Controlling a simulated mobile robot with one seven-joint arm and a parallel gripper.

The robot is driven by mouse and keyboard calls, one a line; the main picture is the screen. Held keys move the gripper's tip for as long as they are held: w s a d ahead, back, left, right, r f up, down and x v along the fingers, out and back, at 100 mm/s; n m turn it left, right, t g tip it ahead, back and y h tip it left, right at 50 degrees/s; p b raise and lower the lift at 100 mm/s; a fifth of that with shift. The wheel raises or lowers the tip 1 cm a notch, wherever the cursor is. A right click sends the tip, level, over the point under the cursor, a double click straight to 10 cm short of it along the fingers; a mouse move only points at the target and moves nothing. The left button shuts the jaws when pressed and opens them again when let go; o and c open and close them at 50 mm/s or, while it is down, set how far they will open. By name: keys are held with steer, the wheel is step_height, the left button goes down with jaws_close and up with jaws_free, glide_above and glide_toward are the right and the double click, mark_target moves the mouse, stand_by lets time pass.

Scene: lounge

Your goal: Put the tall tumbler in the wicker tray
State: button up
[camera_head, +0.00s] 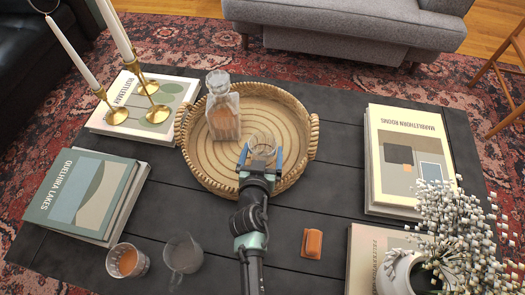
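The round wicker tray (296,105) lies on the dark table, with handles at its left and right. A clear glass, which looks like the tall tumbler (262,146), is between the fingers of my gripper (261,158). The fingers appear closed against its two sides. Glass and gripper are over the near part of the tray, inside its front rim. The glass's lower part is hidden by my gripper, so I cannot tell whether it touches the tray floor. A glass decanter with amber liquid (222,112) stands in the tray, left of the tumbler.
An orange-brown block (311,243) lies right of my arm. Book stacks (408,160) (85,195), brass candlesticks (155,112) and a flower vase (405,275) surround the tray.

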steer(key=shift+s+f, duration=0.15)
steer(key=shift+f, duration=0.1)
steer(key=shift+r+p, duration=0.45)
steer(key=shift+p, duration=0.2)
steer(key=p+v, duration=0.1)
steer(key=v, duration=0.5)
steer(key=p+v, duration=0.1)
steer(key=v, duration=0.5)
steer(key=shift+a+r, duration=0.1)
steer(key=shift+r, duration=0.15)
